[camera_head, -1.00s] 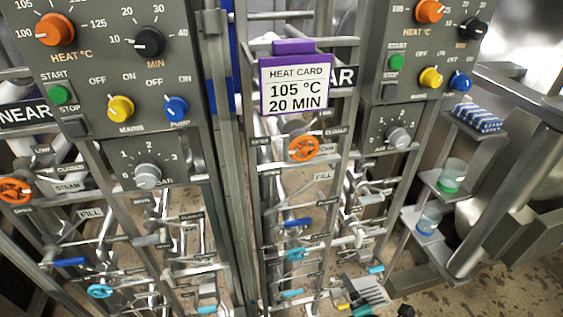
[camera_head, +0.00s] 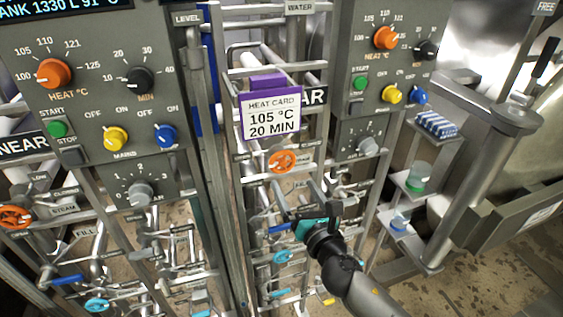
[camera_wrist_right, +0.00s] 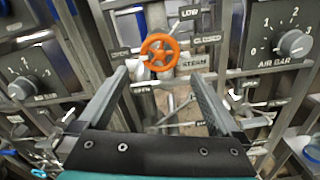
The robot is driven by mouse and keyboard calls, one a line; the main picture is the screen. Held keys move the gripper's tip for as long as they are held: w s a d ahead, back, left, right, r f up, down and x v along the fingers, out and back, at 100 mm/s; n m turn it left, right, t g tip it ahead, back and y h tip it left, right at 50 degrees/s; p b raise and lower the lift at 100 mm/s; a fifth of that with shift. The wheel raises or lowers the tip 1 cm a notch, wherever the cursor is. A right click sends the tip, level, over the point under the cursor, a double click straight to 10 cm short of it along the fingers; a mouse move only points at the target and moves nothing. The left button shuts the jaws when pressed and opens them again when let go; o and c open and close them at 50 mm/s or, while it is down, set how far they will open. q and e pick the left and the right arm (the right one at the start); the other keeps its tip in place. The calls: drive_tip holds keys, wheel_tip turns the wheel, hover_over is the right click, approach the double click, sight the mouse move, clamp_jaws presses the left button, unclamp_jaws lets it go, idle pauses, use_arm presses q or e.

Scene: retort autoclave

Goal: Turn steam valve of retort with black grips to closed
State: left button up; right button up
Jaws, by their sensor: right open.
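An orange steam handwheel (camera_head: 283,161) sits on the middle frame under the purple heat card. In the right wrist view this wheel (camera_wrist_right: 160,52) has an OPEN plate on its left, a CLOSED plate on its right and a STEAM plate below right. Its exact setting is too small to read surely. A second orange steam wheel (camera_head: 14,216) is at the far left. My right gripper (camera_head: 300,198) is open and empty, below and in front of the middle wheel, not touching it. In the wrist view the wheel shows beyond the gap between its fingers (camera_wrist_right: 158,78). My left gripper is not in view.
The heat card (camera_head: 270,116) hangs just above the middle wheel. Blue and teal valve handles (camera_head: 283,257) and pipes crowd below it. A control panel (camera_head: 388,60) is at the right. A black grip (camera_head: 546,56) shows at the top right. Shelves with cups (camera_head: 418,177) stand right.

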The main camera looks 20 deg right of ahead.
sight(283, 166)
drive_tip(key=w, duration=1)
drive_tip(key=shift+a, duration=0.2)
drive_tip(key=c, duration=1.1)
drive_tip(key=shift+c, duration=0.2)
